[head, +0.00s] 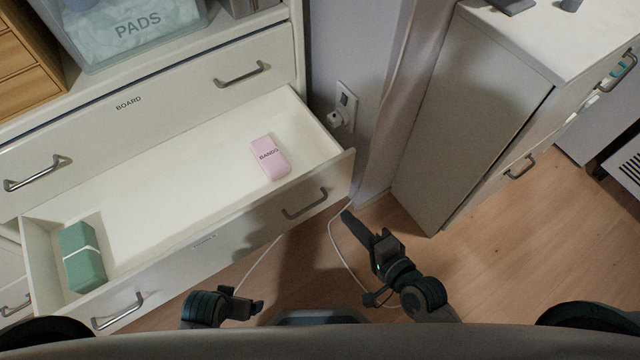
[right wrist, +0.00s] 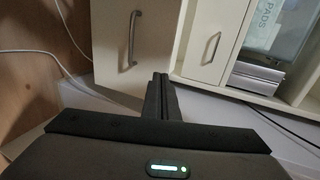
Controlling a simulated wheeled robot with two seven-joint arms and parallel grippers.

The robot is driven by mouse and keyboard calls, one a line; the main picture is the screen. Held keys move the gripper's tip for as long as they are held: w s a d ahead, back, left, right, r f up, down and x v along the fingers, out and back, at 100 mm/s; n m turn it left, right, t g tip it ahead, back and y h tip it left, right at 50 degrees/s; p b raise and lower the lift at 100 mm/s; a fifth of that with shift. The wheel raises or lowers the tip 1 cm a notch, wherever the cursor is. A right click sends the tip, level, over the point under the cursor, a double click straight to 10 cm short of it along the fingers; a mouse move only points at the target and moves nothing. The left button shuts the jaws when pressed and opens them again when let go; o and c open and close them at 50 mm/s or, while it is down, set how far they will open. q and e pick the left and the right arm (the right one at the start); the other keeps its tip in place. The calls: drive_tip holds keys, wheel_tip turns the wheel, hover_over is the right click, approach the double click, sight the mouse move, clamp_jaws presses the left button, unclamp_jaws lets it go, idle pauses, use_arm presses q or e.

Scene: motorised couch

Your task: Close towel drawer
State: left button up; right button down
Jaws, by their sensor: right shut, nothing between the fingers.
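The open drawer (head: 150,190) is pulled far out of the white cabinet. Its front has two grey handles and a small label too faint to read. My right gripper (head: 349,219) is shut and empty, just beyond the drawer front's right end. In the right wrist view its closed fingers (right wrist: 161,90) point toward the drawer front (right wrist: 108,52) with a handle; contact cannot be told. My left gripper (head: 250,305) is low, before the drawer; its fingers are unclear.
A closed drawer marked BOARD (head: 150,95) sits above. A clear bin marked PADS (head: 135,32) stands on top. A wall outlet (head: 346,104) has a plug and a white cord (head: 331,235) trailing to the floor. A grey cabinet (head: 470,110) stands at right; wood floor lies between.

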drive_tip(key=shift+w, duration=0.1)
idle(0.3)
approach(312, 177)
drive_tip(key=x, duration=0.5)
drive_tip(key=shift+f, duration=0.35)
drive_tip(key=shift+w+a, duration=0.2)
drive_tip(key=shift+w, duration=0.2)
use_arm(q)
drive_tip(key=shift+r, duration=0.45)
use_arm(e)
drive_tip(key=shift+w, duration=0.1)
